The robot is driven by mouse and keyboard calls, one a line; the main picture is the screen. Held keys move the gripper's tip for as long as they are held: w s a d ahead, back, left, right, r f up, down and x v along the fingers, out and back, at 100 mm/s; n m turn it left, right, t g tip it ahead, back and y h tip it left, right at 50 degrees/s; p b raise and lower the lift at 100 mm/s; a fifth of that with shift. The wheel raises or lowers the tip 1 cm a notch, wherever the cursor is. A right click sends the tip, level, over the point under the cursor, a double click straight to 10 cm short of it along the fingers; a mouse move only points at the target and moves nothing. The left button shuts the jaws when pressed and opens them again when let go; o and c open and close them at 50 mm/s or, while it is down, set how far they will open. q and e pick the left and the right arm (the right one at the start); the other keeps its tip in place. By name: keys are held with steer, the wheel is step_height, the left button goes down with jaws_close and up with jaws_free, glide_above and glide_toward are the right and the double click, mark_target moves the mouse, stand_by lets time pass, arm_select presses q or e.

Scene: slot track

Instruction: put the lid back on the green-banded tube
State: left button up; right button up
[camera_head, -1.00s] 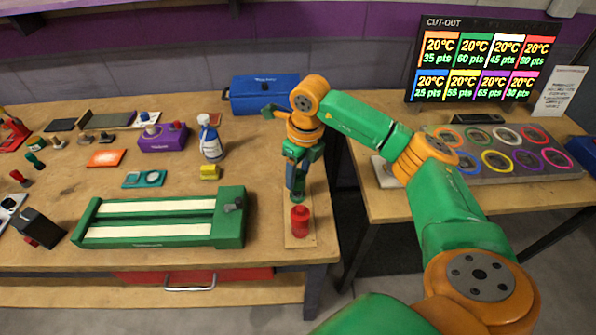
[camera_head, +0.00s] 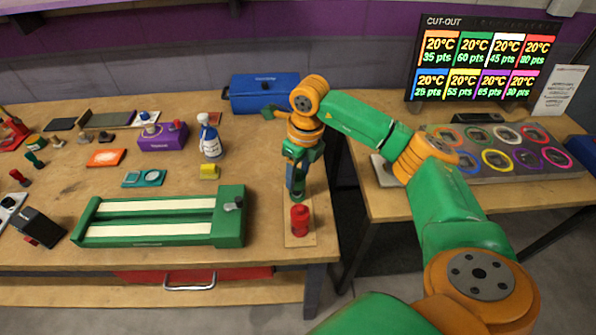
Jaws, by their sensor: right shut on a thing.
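My right gripper (camera_head: 297,182) points straight down over a small wooden board (camera_head: 299,239) at the front right of the workbench. It is shut on a small green thing (camera_head: 298,197), mostly hidden by the fingers. I cannot tell whether this is the lid, the green-banded tube, or both together, nor whether they touch. A red capped tube (camera_head: 300,221) stands upright on the board, just in front of the gripper. My left gripper is not in view.
A green track with two pale strips (camera_head: 160,241) lies left of the board. A white spray bottle (camera_head: 210,139), a yellow block (camera_head: 209,172) and a blue case (camera_head: 264,95) stand behind. A gap separates the bench from the right table (camera_head: 470,205) with coloured rings.

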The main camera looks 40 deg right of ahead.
stand_by(0.3)
steer(key=o, duration=1.6)
steer(key=shift+c, duration=0.2)
step_height(320, 180, up, 7)
steer(key=p, duration=0.6)
steer(key=shift+r, duration=0.1)
jaws_close()
steer(key=shift+f, duration=0.25)
steer(key=shift+f+b, duration=1.5)
steer(key=shift+f, duration=0.15)
